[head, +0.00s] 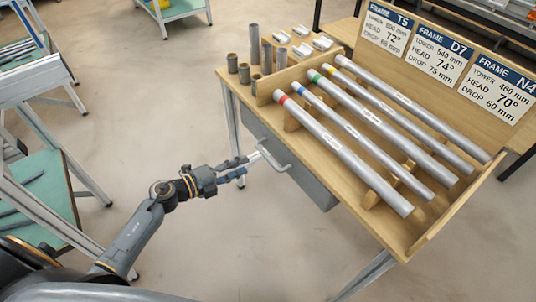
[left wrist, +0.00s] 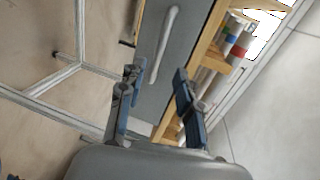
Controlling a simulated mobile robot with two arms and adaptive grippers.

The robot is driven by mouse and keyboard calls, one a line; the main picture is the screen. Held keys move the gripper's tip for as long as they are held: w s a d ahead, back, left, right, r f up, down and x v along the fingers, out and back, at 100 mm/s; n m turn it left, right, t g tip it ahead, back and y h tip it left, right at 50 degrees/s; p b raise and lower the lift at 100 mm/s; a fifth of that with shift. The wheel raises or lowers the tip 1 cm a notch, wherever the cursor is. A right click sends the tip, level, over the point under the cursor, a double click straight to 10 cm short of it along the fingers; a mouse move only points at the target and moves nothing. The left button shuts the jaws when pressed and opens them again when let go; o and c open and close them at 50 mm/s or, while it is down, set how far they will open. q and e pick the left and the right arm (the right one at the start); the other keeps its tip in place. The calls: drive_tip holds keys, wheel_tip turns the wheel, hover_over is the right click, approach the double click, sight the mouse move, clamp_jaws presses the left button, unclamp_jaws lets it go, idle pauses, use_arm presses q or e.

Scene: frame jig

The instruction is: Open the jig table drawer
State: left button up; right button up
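The jig table (head: 228,82) has a grey drawer (head: 312,183) under its front edge, and the drawer looks shut. Its pale bar handle (head: 273,160) sticks out from the front. In the left wrist view, the handle (left wrist: 167,38) runs along the grey drawer front (left wrist: 158,78), ahead of my fingers. My left gripper (head: 246,169) is open, with its fingertips close to the handle. In the left wrist view, the two blue fingers of the left gripper (left wrist: 158,78) are spread apart with nothing between them. My right gripper is not in view.
Silver tubes with coloured bands (head: 345,155) lie on the tabletop. Short tube pieces (head: 254,43) and small pale parts (head: 302,50) stand behind them. Label boards (head: 436,63) line the back. A green-shelved metal rack (head: 40,190) stands left; the floor between is clear.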

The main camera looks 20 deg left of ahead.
sight(267, 155)
use_arm(q)
drive_tip(key=x, duration=1)
drive_tip(key=shift+w, duration=0.1)
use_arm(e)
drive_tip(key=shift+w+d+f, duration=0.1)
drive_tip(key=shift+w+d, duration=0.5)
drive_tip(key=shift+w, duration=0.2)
use_arm(q)
drive_tip(key=shift+c, duration=0.2)
clamp_jaws()
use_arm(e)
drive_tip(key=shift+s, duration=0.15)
